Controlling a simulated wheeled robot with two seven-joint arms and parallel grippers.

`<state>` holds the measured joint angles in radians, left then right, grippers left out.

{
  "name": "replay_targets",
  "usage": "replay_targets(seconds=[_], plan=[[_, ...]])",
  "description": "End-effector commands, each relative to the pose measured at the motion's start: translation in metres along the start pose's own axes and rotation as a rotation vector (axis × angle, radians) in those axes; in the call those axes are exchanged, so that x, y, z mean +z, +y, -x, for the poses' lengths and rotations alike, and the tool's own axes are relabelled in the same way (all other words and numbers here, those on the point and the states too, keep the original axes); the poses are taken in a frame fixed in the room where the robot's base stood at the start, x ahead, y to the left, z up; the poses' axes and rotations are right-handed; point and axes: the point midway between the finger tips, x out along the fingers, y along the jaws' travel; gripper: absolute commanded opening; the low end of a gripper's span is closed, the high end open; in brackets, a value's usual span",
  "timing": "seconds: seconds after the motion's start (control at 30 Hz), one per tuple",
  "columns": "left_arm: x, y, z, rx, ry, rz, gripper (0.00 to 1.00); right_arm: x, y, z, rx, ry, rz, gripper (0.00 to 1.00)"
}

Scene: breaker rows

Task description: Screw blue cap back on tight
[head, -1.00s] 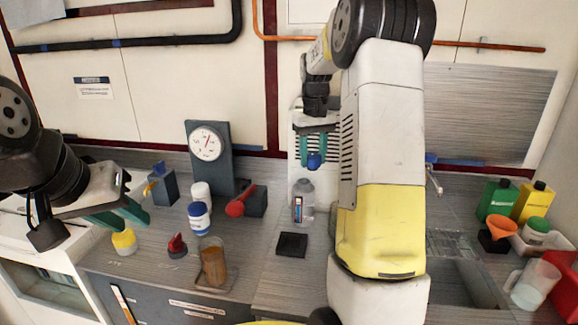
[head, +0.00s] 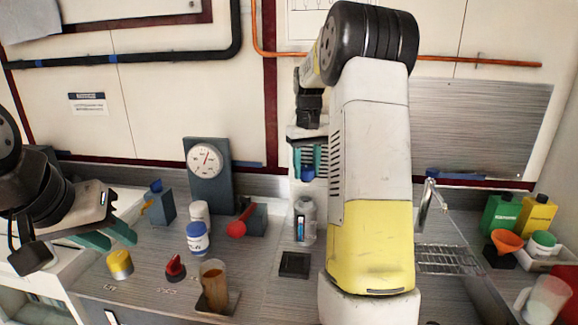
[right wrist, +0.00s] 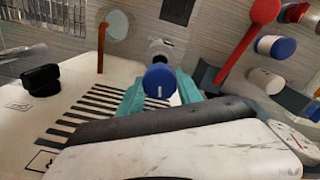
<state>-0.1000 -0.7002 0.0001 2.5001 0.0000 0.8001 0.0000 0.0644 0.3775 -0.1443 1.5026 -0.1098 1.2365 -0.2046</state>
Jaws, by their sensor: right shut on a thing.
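A clear bottle (head: 305,222) with a pale label stands open on the counter in the middle of the head view. My right gripper (head: 308,163) is shut on the blue cap (head: 308,173) and holds it above the bottle's neck, with a small gap between them. In the right wrist view the blue cap (right wrist: 160,81) sits between the teal fingertips (right wrist: 160,92), and part of the bottle (right wrist: 160,50) shows behind it. My left gripper (head: 112,238) is open and empty, left of the counter items.
A blue-and-white jar (head: 197,238), a white jar (head: 200,213) and a red-handled valve (head: 238,228) stand left of the bottle. A black pad (head: 295,264) lies in front. A brown-filled beaker (head: 213,287) is front left; a sink rack (head: 450,260) is right.

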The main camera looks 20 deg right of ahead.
Motion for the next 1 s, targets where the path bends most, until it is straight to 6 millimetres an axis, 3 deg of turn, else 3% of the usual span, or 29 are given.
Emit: replay_targets(seconds=[0.5,1.0], plan=[[0.000,0.000,0.000,0.000,0.000,0.000,0.30,0.000,0.000,-0.045,0.000,0.000,0.001,0.03],[0.000,0.000,0.000,0.000,0.000,0.000,0.30,0.000,0.000,-0.050,0.000,0.001,0.001,0.03]])
